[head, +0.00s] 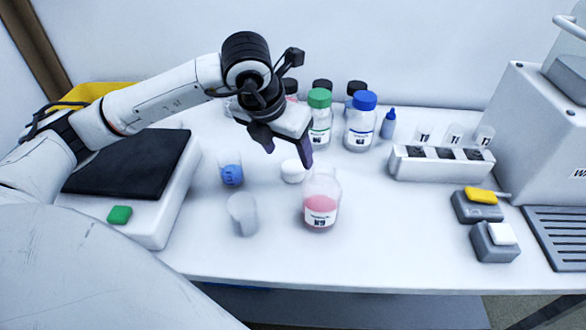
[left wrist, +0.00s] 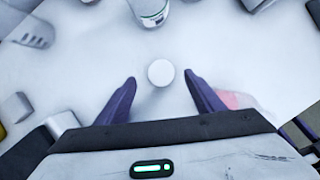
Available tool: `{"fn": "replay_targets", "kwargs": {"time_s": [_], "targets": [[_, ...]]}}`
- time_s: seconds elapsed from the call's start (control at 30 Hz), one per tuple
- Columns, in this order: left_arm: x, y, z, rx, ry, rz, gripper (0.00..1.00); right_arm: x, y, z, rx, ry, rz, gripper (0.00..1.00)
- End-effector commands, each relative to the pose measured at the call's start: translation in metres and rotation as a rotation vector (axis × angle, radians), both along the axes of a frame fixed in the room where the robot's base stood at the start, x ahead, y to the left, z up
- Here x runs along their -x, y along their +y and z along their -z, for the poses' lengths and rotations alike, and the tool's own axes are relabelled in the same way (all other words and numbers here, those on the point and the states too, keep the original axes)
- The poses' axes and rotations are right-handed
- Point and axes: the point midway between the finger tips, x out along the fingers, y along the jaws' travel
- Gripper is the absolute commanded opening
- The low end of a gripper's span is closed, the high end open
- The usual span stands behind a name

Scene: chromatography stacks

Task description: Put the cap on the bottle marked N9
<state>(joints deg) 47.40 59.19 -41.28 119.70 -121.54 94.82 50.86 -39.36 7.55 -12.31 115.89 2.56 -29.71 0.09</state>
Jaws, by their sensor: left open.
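The bottle marked N9 (head: 321,217) stands upright and open on the white bench, with pink liquid in it. A round white cap (head: 293,171) lies on the bench just behind and left of it. My left gripper (head: 288,156) is open, pointing down above the cap. In the left wrist view the cap (left wrist: 161,73) sits between the two spread fingertips (left wrist: 160,80), with gaps on both sides. Part of the pink bottle (left wrist: 236,100) shows beyond the right-hand finger, which hides some of it. My right gripper is out of view.
Green-capped (head: 319,118) and blue-capped (head: 361,122) bottles stand behind the cap, with dark-capped ones further back. A beaker with blue contents (head: 231,169) and an empty-looking one (head: 242,214) stand left. A vial rack (head: 441,165) is right. The front centre bench is clear.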

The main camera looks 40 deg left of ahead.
Motion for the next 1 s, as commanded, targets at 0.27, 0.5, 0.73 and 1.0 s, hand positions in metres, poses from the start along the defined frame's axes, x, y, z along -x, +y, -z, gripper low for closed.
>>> {"fn": "replay_targets", "kwargs": {"time_s": [0.27, 0.5, 0.73, 1.0], "targets": [[-0.008, -0.001, 0.038, 0.000, 0.005, 0.000, 0.62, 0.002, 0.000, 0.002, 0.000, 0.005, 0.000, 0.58], [-0.015, -0.001, 0.050, 0.000, 0.001, 0.001, 0.62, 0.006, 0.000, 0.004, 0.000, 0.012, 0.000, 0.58], [-0.015, -0.001, 0.049, 0.000, 0.001, 0.000, 0.62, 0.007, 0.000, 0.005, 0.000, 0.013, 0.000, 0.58], [-0.015, -0.001, 0.049, 0.000, 0.001, 0.000, 0.23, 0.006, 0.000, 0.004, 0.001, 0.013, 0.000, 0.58]]}}
